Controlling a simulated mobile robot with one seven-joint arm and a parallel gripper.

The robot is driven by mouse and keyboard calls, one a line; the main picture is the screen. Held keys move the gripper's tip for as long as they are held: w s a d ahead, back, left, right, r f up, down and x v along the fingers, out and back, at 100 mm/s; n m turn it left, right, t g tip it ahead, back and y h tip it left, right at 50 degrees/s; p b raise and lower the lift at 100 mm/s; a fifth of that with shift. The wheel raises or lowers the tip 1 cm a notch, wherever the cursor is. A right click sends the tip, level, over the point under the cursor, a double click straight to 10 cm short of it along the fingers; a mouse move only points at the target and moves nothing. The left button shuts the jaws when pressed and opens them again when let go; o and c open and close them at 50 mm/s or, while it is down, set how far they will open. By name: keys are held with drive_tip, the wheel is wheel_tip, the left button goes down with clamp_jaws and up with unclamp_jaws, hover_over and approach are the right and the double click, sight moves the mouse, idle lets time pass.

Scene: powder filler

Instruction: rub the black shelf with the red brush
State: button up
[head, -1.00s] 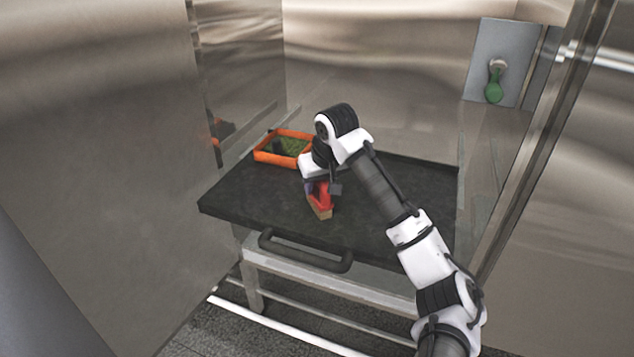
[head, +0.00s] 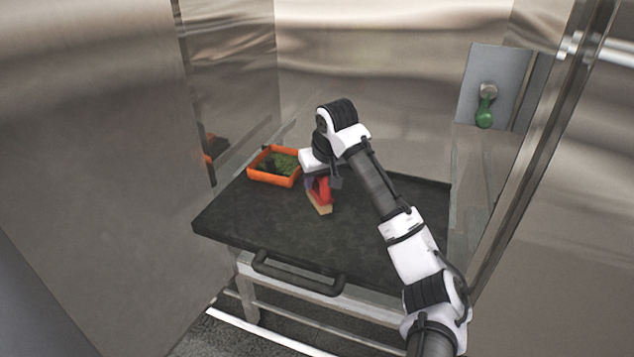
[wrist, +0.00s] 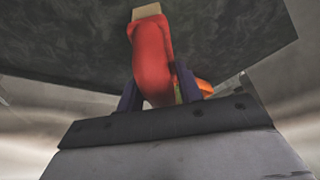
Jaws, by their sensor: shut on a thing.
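The black shelf (head: 250,222) is a flat dark top on a light metal frame, with a dark handle bar along its front. The red brush (head: 319,191) has a red body and a tan end, and is over the middle of the shelf. My gripper (head: 312,180) is shut on the red brush, which points down toward the shelf. In the wrist view the red brush (wrist: 151,60) sits between the two dark fingers, with the black shelf (wrist: 70,40) beyond it. I cannot tell whether the tan end touches the shelf.
An orange tray (head: 258,177) with dark green contents stands at the shelf's back left, close to my gripper. Shiny metal walls enclose the left, back and right. A green-handled lever (head: 485,112) is on a grey plate at the upper right. The shelf's front left is clear.

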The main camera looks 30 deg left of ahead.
drive_tip(key=shift+r, duration=1.55)
